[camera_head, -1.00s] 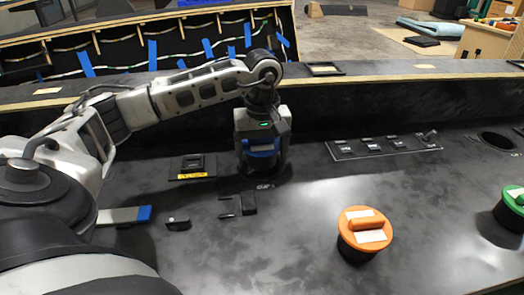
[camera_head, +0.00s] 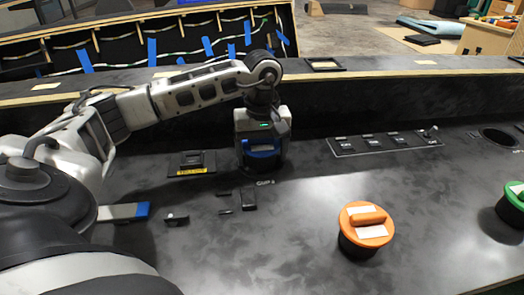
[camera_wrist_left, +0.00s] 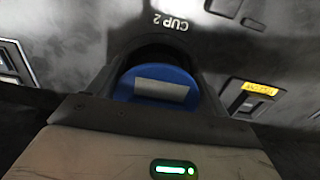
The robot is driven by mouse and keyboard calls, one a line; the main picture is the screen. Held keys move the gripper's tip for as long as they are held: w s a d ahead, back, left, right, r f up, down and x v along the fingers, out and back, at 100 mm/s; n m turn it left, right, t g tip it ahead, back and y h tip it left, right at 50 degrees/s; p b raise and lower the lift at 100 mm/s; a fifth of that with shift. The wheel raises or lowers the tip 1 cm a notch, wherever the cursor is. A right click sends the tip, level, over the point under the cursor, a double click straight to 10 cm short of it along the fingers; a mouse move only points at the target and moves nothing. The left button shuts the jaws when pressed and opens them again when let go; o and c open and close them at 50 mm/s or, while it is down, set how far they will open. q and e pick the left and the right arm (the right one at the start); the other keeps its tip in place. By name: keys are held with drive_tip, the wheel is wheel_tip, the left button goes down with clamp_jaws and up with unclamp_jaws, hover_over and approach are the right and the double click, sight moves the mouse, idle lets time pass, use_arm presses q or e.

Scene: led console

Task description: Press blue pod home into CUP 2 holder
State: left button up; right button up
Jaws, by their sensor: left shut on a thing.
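The blue pod (camera_head: 262,147) is under my left gripper (camera_head: 262,160) at the back of the black console. In the left wrist view the pod's round blue top (camera_wrist_left: 157,86) with a pale label shows, next to the printed CUP 2 lettering (camera_wrist_left: 171,21). My left gripper is shut on the pod. The dark ring of the CUP 2 holder (camera_wrist_left: 155,48) shows around the pod's top edge in the wrist view. The pod's lower part is hidden, so I cannot tell how deep it sits. My right gripper does not show.
An orange-topped pod (camera_head: 366,228) stands at the front right and a green-topped pod (camera_head: 516,200) at the right edge. A switch panel (camera_head: 384,143) and an empty round hole (camera_head: 497,137) lie right of my gripper. A yellow-labelled switch (camera_head: 192,164) is to its left.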

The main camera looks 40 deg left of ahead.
use_arm(q)
drive_tip(key=shift+f+b, duration=0.35)
drive_tip(key=shift+f, duration=0.25)
idle(0.3)
drive_tip(key=o, duration=0.9)
drive_tip(key=shift+r, duration=0.25)
wheel_tip(320, 180, up, 16)
drive_tip(key=p, duration=0.3)
drive_tip(key=shift+f, duration=0.25)
